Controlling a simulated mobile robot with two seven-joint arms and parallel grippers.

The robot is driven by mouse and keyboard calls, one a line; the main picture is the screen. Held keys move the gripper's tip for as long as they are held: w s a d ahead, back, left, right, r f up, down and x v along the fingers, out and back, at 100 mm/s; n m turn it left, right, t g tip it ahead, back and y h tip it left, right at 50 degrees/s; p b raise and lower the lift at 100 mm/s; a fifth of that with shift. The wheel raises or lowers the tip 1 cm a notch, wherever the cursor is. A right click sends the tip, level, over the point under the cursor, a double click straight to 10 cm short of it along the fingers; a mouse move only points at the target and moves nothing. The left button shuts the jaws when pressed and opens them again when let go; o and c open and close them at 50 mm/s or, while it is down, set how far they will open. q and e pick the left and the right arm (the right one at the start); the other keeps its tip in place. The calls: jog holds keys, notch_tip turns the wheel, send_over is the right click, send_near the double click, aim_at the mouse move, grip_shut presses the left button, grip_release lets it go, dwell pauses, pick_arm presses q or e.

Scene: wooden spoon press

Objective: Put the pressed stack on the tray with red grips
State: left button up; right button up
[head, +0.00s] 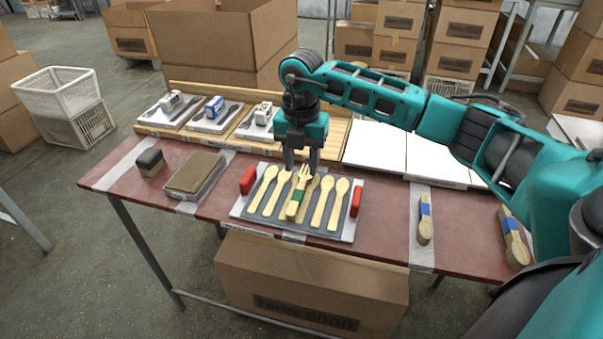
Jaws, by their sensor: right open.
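The tray with red grips (237,210) lies at the front middle of the table, with a red grip (248,181) on its left and another (356,201) on its right. Several pale wooden spoons (334,205) lie side by side on its dark inner surface. A wooden stack with a green band (296,196) and a forked upper end lies among them, slightly tilted. My right gripper (301,168) is open, pointing down, its fingers on either side of the stack's forked end. I cannot tell whether they touch it. My left gripper is not in view.
Behind the tray, a wooden rack (188,134) holds several boards with small clamp-like devices. White panels (374,148) lie right of it. Two blue-banded wooden bundles (425,222) (514,240) lie at the right. A dark block (150,162) and a brown-topped tray (196,174) are at the left.

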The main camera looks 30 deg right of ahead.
aim_at(301, 184)
notch_tip(301, 184, up, 7)
jog(key=shift+p, duration=0.35)
jog(key=shift+f, duration=0.15)
